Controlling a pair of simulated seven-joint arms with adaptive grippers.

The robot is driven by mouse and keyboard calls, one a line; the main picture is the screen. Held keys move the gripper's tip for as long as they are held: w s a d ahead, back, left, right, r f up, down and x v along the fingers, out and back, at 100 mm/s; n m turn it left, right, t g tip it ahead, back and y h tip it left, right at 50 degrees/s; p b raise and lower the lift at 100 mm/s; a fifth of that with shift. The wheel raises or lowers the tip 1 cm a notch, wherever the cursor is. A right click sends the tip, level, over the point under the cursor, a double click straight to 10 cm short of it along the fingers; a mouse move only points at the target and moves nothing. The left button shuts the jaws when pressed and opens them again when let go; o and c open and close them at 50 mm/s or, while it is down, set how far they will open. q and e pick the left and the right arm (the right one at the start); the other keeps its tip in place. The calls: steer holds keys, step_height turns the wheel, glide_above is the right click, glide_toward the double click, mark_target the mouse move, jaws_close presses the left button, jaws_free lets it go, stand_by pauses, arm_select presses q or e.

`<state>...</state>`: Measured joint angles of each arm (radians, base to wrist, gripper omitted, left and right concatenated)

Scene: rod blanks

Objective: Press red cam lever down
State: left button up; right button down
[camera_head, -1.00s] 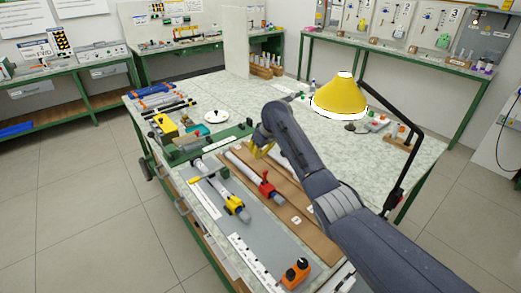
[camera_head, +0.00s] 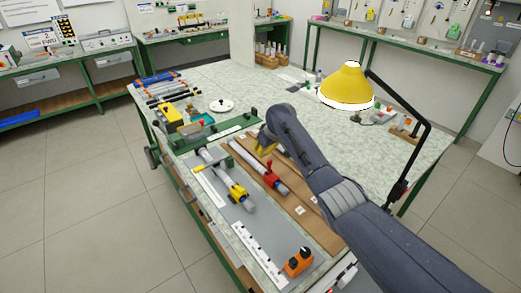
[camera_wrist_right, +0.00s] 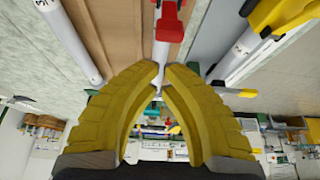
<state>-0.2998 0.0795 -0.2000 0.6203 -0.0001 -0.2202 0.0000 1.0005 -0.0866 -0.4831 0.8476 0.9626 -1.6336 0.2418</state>
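The red cam lever (camera_head: 269,167) stands up from a red clamp (camera_head: 271,180) on a pale rod (camera_head: 247,158) lying on a brown board. In the right wrist view the red clamp (camera_wrist_right: 168,25) is at the top centre, beyond the fingertips. My right gripper (camera_head: 265,148) has yellow fingers and hovers over the far part of this rod, behind the lever and apart from it. In the right wrist view its fingertips (camera_wrist_right: 161,72) nearly meet, with nothing held between them. My left gripper is not in view.
A second rod with a yellow clamp (camera_head: 238,193) lies to the left on a grey mat. An orange box with a black knob (camera_head: 298,262) is at the near edge. A yellow lamp (camera_head: 347,85) stands to the right of my arm. The bench's middle back is mostly clear.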

steer(key=shift+s+d+f, duration=0.1)
steer(key=shift+s+d, duration=0.5)
steer(key=shift+s, duration=0.1)
steer(key=shift+s, duration=0.15)
steer(key=shift+s+d+t, duration=0.1)
steer(key=shift+d+t, duration=0.1)
steer(key=shift+t, duration=0.1)
steer(key=shift+s+y, duration=0.1)
steer(key=shift+y, duration=0.2)
